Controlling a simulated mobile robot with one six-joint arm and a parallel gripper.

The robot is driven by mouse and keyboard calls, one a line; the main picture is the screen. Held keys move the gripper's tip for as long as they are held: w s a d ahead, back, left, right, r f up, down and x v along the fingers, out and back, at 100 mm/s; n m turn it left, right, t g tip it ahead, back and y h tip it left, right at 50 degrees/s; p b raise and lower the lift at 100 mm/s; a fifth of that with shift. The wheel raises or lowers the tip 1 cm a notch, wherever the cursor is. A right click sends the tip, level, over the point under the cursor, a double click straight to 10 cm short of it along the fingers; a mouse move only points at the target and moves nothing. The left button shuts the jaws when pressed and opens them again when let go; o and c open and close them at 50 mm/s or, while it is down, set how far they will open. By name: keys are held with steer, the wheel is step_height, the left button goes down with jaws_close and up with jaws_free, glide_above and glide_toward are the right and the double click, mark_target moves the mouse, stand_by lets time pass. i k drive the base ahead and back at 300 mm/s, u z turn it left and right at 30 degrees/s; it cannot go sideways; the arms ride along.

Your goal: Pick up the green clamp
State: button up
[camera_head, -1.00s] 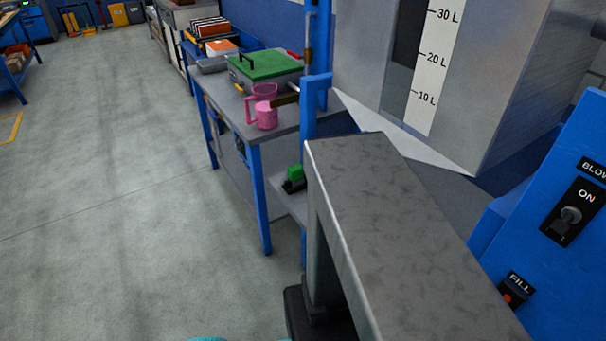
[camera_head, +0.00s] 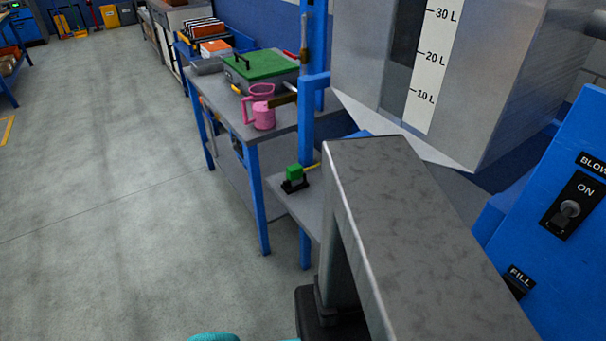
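A small green block-shaped thing with a black base, which looks like the green clamp (camera_head: 294,174), sits on a low grey shelf (camera_head: 285,196) near the middle of the head view. It is upright, small in the picture, and in plain sight, with a thin yellow piece just behind it to the right. My gripper does not show, so its opening and its distance from the clamp cannot be seen.
A grey beam (camera_head: 395,210) fills the lower middle, close right of the clamp. A blue-legged table (camera_head: 238,125) holds a pink jug (camera_head: 262,115) and green-lidded box (camera_head: 262,66). A hopper (camera_head: 480,80) and blue control panel (camera_head: 560,260) stand right. Floor at left is clear.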

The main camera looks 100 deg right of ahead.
mark_target(294, 172)
steer(key=z, duration=0.9)
steer(key=k, duration=0.6)
steer(key=z, duration=0.1)
steer(key=i, duration=0.6)
steer(key=z, duration=0.1)
